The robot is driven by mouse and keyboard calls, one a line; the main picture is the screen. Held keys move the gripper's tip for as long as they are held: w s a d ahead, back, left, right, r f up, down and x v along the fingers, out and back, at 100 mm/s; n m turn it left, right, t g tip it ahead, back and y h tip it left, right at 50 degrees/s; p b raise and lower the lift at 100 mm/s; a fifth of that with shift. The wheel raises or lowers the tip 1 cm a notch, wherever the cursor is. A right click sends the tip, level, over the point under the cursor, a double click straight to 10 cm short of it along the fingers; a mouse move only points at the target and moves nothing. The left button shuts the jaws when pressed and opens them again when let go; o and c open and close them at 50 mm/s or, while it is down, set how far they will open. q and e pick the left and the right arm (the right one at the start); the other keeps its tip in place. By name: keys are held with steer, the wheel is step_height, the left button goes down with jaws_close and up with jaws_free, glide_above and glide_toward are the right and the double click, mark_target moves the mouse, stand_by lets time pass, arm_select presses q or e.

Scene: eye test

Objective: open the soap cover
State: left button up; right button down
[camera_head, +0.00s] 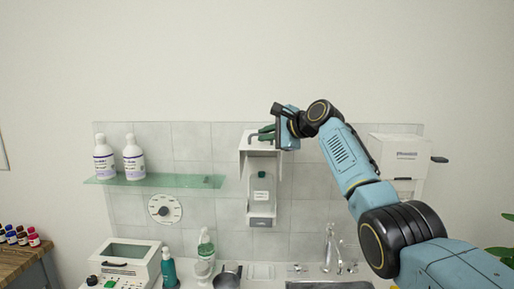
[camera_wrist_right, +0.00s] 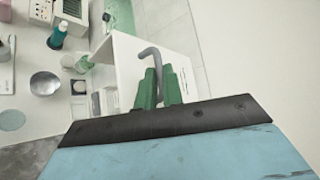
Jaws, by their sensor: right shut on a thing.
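The soap dispenser (camera_head: 262,221) hangs on the tiled wall in the head view, with a pale soap bottle (camera_head: 261,187) inside, visible from the front. Its white cover (camera_head: 244,152) is at the top; a white panel (camera_wrist_right: 118,52) of it fills the middle of the right wrist view. A grey bent lever (camera_wrist_right: 150,52) stands at this panel. My right gripper (camera_wrist_right: 158,88), with green fingertips, is shut on the lever; in the head view it sits at the dispenser's top. The gripper partly hides the lever's lower end. My left gripper is not in view.
A glass shelf (camera_head: 155,182) with two white bottles is at the left. A white wall box (camera_head: 398,152) is behind my right arm. The counter below holds a white device (camera_head: 125,262), a green bottle (camera_head: 169,269) and a metal cup (camera_head: 227,279). The wall above is clear.

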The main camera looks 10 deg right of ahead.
steer(key=shift+w+d+r, duration=0.1)
steer(key=shift+d+r, duration=0.05)
steer(key=shift+r, duration=0.25)
steer(key=shift+r, duration=0.1)
steer(key=c, duration=1.9)
jaws_free()
steer(key=o, duration=0.4)
steer(key=shift+w, duration=0.3)
steer(key=shift+f, duration=0.25)
steer(key=shift+s+b, duration=0.2)
steer(key=shift+b, duration=0.1)
